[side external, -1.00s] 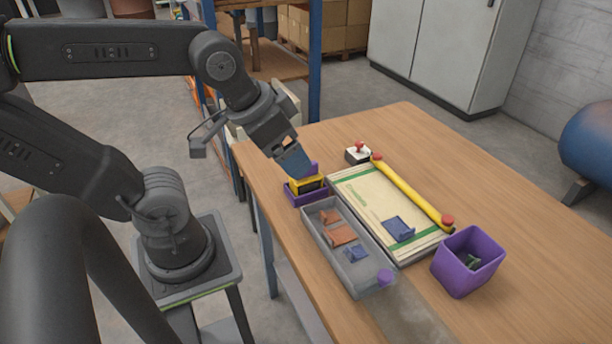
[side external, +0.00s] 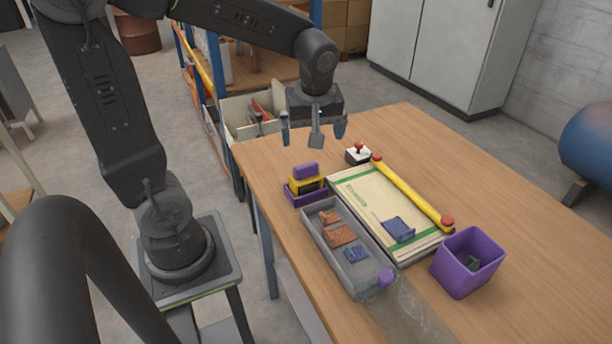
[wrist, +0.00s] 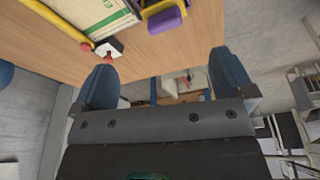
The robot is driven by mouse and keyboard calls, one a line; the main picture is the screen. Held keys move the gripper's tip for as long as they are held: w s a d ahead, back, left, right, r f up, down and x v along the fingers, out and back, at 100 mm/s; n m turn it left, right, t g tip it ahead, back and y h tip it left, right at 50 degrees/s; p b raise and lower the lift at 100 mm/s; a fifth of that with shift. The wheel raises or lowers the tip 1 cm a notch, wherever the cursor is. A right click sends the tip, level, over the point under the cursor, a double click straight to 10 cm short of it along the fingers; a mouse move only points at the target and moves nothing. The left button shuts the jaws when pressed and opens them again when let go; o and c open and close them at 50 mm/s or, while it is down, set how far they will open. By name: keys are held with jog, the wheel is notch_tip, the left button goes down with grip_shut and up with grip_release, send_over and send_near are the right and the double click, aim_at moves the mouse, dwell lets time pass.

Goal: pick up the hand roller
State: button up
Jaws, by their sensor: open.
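I cannot tell for certain which thing is the hand roller.
A grey tray (side external: 322,247) with orange and blue pieces lies in front of the holder. A purple bin (side external: 487,245) stands at the right. A white block with a red knob (side external: 358,153) is behind the sack. The table's right side is clear.

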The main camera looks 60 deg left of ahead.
aim_at(306, 165)
jog(key=a+f+n, duration=0.1)
jog(key=a+f, duration=0.1)
jog(key=f, duration=0.3)
jog(key=w+a+f+n, duration=0.1)
jog(key=a+f, duration=0.1)
jog(key=f, duration=0.3)
jog(key=a+f+n+g, duration=0.1)
jog(key=f, duration=0.4)
jog(key=shift+w+a, duration=0.15)
jog(key=shift+a, duration=0.25)
jog(key=shift+c, duration=0.4)
jog(key=c, duration=0.7)
